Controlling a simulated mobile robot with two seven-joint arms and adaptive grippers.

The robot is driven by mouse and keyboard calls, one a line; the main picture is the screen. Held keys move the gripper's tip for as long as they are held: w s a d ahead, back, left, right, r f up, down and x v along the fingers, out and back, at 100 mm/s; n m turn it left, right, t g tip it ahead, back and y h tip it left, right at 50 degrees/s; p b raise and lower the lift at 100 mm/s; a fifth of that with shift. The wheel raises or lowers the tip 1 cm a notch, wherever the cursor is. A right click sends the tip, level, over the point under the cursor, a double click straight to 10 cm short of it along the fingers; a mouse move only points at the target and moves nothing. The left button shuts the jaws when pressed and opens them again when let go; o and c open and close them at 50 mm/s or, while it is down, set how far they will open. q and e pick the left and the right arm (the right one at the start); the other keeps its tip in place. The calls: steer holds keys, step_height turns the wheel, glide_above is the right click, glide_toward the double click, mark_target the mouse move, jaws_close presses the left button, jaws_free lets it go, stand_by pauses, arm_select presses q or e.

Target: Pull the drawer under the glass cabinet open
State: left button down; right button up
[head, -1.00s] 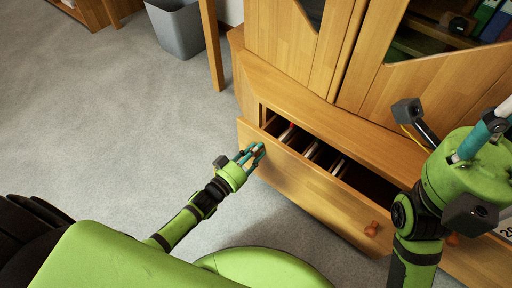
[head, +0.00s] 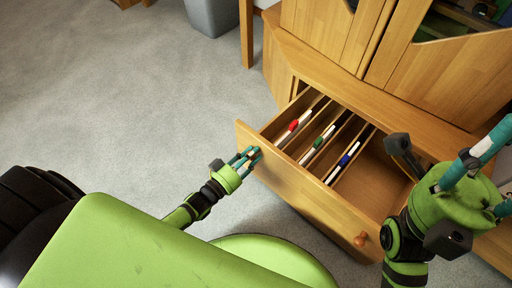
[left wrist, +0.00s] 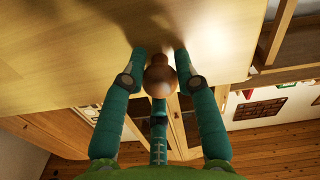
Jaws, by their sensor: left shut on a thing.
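The wooden drawer (head: 300,189) under the glass cabinet (head: 440,75) stands well open. Inside it are dividers and several white items with red, green and blue parts. My left gripper (head: 252,158) is at the left end of the drawer front. In the left wrist view, its teal fingers (left wrist: 160,72) are shut around the round wooden left knob (left wrist: 160,76). The right knob (head: 360,240) shows free on the drawer front. My right gripper (head: 492,175) is above the right side of the drawer, partly cut by the picture edge; its fingertips are not clearly seen.
A grey bin (head: 211,14) stands on the carpet at the back, beside a wooden leg (head: 246,35). The grey carpet (head: 120,110) left of the drawer is clear. My green base is close to the drawer front.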

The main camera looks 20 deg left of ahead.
arm_select(q)
steer(key=shift+p+v, duration=0.5)
steer(key=shift+v, duration=1.5)
steer(key=c, duration=0.9)
jaws_free()
step_height(320, 180, up, 10)
